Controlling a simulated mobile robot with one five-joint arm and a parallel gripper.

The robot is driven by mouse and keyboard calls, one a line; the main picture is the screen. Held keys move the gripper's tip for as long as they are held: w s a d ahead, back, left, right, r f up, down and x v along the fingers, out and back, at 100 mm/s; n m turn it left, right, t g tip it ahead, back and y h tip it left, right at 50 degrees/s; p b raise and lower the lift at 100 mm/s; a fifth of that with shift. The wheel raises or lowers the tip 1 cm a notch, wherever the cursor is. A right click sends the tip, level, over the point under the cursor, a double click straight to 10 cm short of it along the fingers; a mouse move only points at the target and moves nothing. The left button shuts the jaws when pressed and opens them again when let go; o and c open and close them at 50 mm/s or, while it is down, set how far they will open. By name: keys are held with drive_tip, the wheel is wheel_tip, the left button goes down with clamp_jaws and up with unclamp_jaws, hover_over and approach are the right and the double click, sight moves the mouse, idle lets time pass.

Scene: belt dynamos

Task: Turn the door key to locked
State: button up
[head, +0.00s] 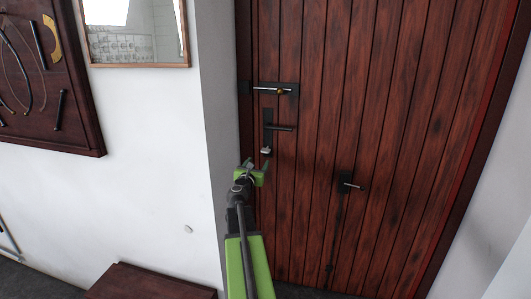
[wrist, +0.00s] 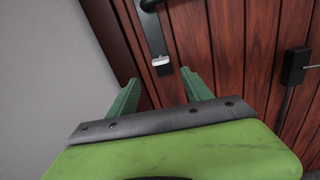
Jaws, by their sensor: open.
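The key (head: 266,151) is a small pale metal piece at the lower end of the black handle plate (head: 267,133) on the dark red wooden door (head: 318,190). In the wrist view the key (wrist: 161,61) shows its pale bow lying roughly crosswise on the dark plate. My gripper (head: 257,167) is just below the key and apart from it, as far as I can tell. Its two green fingers are open and empty in the wrist view (wrist: 160,80), with the key ahead between and beyond the tips. The keyhole is hidden behind the key.
A black lever handle (head: 284,128) sticks out above the key. A sliding bolt (head: 275,89) is higher up, and another black bolt (head: 346,184) sits lower right. The white wall (head: 130,200) is left of the door, with a dark wooden bench (head: 150,283) at its foot.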

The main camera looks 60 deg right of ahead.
sight(265, 150)
drive_tip(key=x, duration=1.2)
drive_tip(key=shift+d, duration=0.35)
clamp_jaws()
